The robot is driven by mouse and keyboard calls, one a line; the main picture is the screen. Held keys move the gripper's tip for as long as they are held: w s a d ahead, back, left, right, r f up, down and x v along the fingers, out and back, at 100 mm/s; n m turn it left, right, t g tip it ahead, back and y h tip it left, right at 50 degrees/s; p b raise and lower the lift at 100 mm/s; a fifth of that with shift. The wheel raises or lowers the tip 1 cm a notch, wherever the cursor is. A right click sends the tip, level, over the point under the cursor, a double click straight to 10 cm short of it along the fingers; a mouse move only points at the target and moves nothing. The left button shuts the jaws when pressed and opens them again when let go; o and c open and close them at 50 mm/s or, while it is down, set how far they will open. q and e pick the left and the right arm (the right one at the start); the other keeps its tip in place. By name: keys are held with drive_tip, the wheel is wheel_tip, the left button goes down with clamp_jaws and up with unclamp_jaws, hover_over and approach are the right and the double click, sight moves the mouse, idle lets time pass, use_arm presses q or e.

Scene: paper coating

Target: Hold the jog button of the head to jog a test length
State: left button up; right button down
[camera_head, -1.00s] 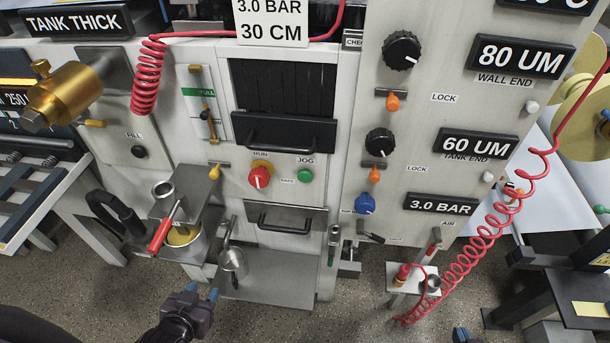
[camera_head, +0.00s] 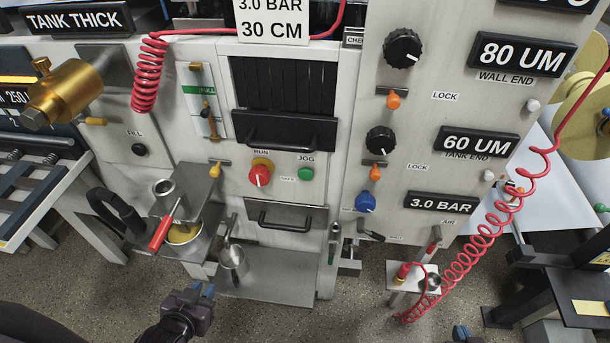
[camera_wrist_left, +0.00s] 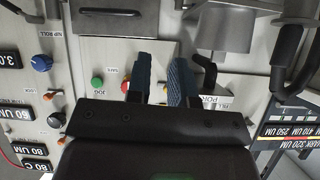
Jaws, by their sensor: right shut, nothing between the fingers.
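The green jog button (camera_head: 306,174) sits on the machine's front panel under the JOG label, right of the red run knob (camera_head: 259,176). In the left wrist view the green button (camera_wrist_left: 97,81) shows clear of the fingers, to their left. My left gripper (camera_head: 203,290) is low in front of the machine, below and left of the button and apart from it. In the left wrist view its two blue fingers (camera_wrist_left: 163,80) are apart with nothing between them. Only the blue tip of my right gripper (camera_head: 461,332) shows at the bottom edge; it is shut and empty.
A black drawer handle (camera_head: 284,222) juts out below the button, and a larger handle (camera_head: 277,140) above. A metal cup (camera_head: 232,264) hangs over the lower ledge. A red-handled tool (camera_head: 162,232) lies left. A red coiled hose (camera_head: 485,240) hangs right.

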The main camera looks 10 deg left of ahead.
use_arm(q)
clamp_jaws()
idle(1.4)
